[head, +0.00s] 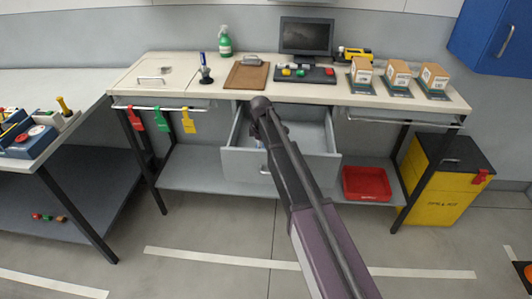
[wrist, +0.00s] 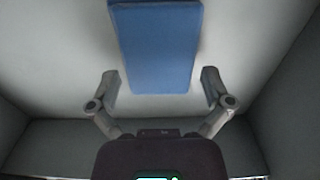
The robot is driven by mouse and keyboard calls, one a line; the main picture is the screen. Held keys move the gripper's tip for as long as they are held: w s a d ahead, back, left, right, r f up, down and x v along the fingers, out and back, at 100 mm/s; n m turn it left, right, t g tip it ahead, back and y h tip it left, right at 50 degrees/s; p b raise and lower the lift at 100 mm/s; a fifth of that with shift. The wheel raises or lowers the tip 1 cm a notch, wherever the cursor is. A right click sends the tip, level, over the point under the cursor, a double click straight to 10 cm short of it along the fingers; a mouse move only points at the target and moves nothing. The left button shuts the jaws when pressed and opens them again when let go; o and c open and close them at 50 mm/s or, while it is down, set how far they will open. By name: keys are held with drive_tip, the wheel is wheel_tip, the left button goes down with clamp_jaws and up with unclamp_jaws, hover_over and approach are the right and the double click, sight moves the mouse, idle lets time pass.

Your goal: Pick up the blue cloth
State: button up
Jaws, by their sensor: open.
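The blue cloth (wrist: 156,48) lies flat on the light floor of the drawer, at the top middle of the wrist view. It looks like a folded rectangle. My gripper (wrist: 160,84) is open, with one finger on each side of the cloth's near end in the picture. I cannot tell how far above the cloth the fingers are, and nothing is held. In the head view the open grey drawer (head: 250,164) hangs under the bench, and my arm reaches into it. My arm hides most of the cloth and the gripper there.
The bench top (head: 215,88) carries a clipboard (head: 246,75), a green spray bottle (head: 224,42), a monitor (head: 306,37) and several boxes. A red bin (head: 366,184) sits on the lower shelf, right of the drawer. The drawer walls (wrist: 285,82) stand close around my gripper.

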idle(0.4)
drive_tip(key=c, duration=0.8)
drive_tip(key=shift+r, duration=0.2)
wheel_tip(320, 180, up, 10)
drive_tip(key=p, duration=1)
drive_tip(key=shift+f, duration=0.2)
drive_tip(key=shift+r, duration=0.1)
